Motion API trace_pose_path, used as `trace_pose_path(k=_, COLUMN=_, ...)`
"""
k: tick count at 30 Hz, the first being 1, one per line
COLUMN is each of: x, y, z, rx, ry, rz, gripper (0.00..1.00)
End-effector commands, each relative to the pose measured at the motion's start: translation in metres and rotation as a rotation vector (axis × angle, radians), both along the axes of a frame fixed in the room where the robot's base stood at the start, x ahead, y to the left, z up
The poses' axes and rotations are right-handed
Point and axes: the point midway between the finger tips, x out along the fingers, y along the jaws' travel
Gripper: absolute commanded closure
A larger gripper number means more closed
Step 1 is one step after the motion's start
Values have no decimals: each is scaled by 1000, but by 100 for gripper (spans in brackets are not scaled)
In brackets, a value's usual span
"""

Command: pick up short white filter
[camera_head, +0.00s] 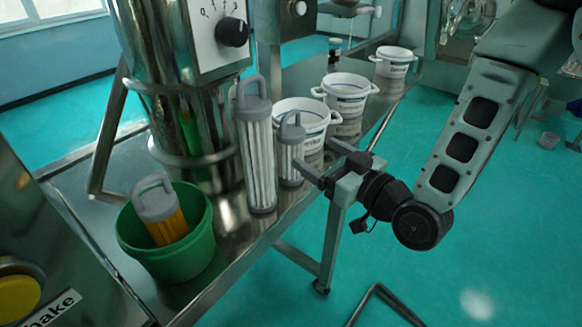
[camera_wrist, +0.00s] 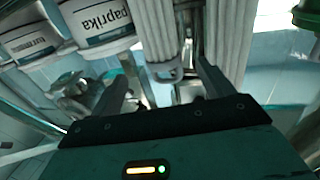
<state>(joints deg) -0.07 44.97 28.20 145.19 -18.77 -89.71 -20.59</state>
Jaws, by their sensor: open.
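The short white filter (camera_head: 290,160), pleated with a grey cap and loop handle, stands upright on the metal table. I see no contact, but cannot tell the exact gap. The tall white filter (camera_head: 257,155) stands close on its left in the head view and fills the upper right of the wrist view (camera_wrist: 232,35).
White labelled buckets, the nearest (camera_head: 303,110) behind the short filter, line the table (camera_head: 232,215). A green bucket (camera_head: 200,262) holds a yellow filter (camera_head: 167,229) at left. The steel sieve machine (camera_head: 170,45) rises behind. Open floor lies right of the table edge.

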Motion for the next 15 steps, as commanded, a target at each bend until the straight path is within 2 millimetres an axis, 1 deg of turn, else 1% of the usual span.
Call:
trace_pose_path(k=1, x=2, y=2, z=-5, rx=0, ry=-5, rz=0, gripper=20)
trace_pose_path(k=5, x=7, y=7, z=-2, rx=1, ry=-2, rz=-1, gripper=20)
trace_pose_path(k=6, x=13, y=13, z=3, rx=2, ry=1, rz=0, gripper=20)
trace_pose_path(k=9, x=25, y=24, z=4, rx=2, ry=2, rz=1, gripper=20)
trace_pose_path(k=12, x=34, y=31, z=3, rx=2, ry=1, rz=1, gripper=20)
trace_pose_path(k=15, x=40, y=36, z=1, rx=0, ry=1, rz=0, gripper=20)
